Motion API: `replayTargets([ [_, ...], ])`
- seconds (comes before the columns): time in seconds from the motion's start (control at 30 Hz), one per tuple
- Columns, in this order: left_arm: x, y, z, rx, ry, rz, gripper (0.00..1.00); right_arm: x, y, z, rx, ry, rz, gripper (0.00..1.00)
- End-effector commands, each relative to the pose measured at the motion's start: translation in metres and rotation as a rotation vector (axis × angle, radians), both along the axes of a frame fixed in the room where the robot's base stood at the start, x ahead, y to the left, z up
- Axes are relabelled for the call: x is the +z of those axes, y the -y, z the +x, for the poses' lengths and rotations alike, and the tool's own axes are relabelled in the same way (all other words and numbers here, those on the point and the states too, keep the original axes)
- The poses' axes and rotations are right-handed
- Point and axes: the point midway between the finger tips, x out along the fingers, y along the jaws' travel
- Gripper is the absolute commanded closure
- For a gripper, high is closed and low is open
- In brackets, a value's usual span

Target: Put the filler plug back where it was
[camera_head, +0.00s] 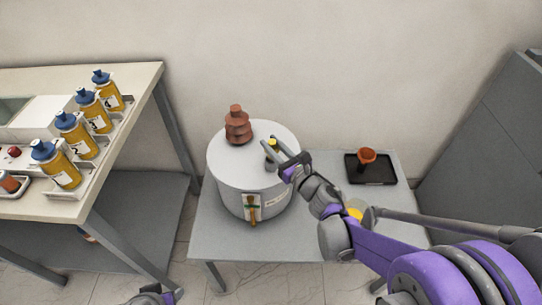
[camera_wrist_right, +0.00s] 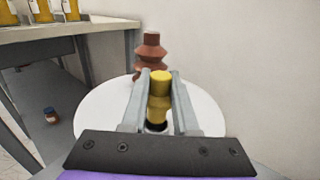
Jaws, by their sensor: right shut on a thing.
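The filler plug (camera_wrist_right: 160,95) is yellow and upright between the two fingers of my right gripper (camera_wrist_right: 158,100) in the right wrist view, with a dark ring under it. My right gripper also shows in the head view (camera_head: 279,159), shut on the plug (camera_head: 271,146) over the right part of the transformer's lid. The transformer (camera_head: 238,185) is a grey round tank with a white lid (camera_wrist_right: 95,115). Whether the plug is seated in an opening I cannot tell. Part of my left arm shows at the bottom edge of the head view; its fingertips cannot be made out.
A brown ribbed bushing (camera_head: 237,127) stands on the lid behind the plug. A black tray (camera_head: 371,169) with an orange funnel (camera_head: 367,156) is at the right on the grey table (camera_head: 225,241). Several yellow bottles (camera_head: 75,135) stand on the left bench (camera_head: 150,82).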

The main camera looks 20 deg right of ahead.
Motion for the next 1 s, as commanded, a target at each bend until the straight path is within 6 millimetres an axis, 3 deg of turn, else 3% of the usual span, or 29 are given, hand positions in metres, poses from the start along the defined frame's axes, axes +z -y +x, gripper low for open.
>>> replayTargets([
  [0.33,-0.016,0.000,0.001,0.000,-0.005,0.000,0.50,-0.040,0.000,0.000,0.000,0.000,0.001,1.00],
  [0.73,-0.019,0.000,0.001,0.000,-0.007,0.000,0.50,-0.045,0.000,0.000,0.000,0.000,0.001,1.00],
  [0.77,-0.019,0.000,0.001,0.000,-0.006,0.000,0.50,-0.045,0.000,0.000,0.000,0.000,0.001,0.68],
  [0.9,-0.018,0.000,0.001,0.000,-0.006,0.000,0.50,-0.044,0.000,0.000,0.000,0.001,0.001,0.43],
  [1.0,-0.018,0.000,0.001,0.000,-0.006,0.000,0.50,-0.044,0.000,0.000,0.000,0.001,0.001,0.42],
])
